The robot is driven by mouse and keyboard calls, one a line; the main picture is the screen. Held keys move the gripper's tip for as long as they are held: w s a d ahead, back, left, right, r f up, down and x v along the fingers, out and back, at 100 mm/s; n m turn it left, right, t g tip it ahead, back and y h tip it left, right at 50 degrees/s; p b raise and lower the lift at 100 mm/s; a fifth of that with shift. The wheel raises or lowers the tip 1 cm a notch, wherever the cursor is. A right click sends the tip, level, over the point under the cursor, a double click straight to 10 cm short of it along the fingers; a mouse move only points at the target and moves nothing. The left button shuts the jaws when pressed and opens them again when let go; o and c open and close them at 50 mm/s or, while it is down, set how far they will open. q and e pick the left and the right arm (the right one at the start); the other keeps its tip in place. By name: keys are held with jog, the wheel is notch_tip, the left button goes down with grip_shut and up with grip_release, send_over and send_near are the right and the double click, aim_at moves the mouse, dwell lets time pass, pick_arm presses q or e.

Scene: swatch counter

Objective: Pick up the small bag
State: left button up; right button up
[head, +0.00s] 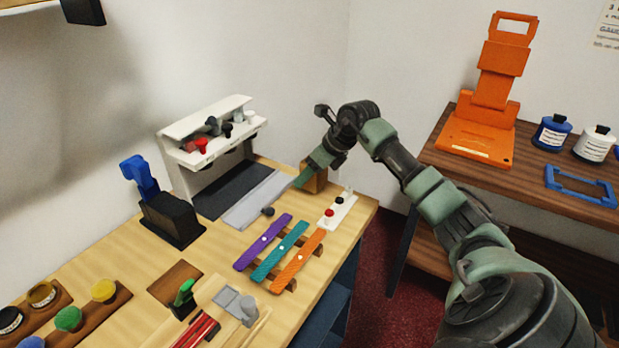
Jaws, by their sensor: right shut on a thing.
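The small bag looks like a brown, box-shaped thing (317,181) at the back right of the light wooden counter, near the wall. My right gripper (302,178) comes down to it from above, with the arm reaching in from the right. It is shut on the brown bag. The arm's wrist and the fingers hide part of the bag. I cannot tell whether the bag touches the counter. My left gripper is not in view.
A white block with red and black knobs (338,209) lies just in front of the bag. Purple, teal and orange strips (279,254) lie on a rack. A white stand (212,145) and grey strip (257,201) are to the left. A dark table (455,163) stands right.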

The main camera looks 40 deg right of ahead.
notch_tip(320, 180, up, 18)
jog(key=shift+r, duration=0.25)
dwell(0.6)
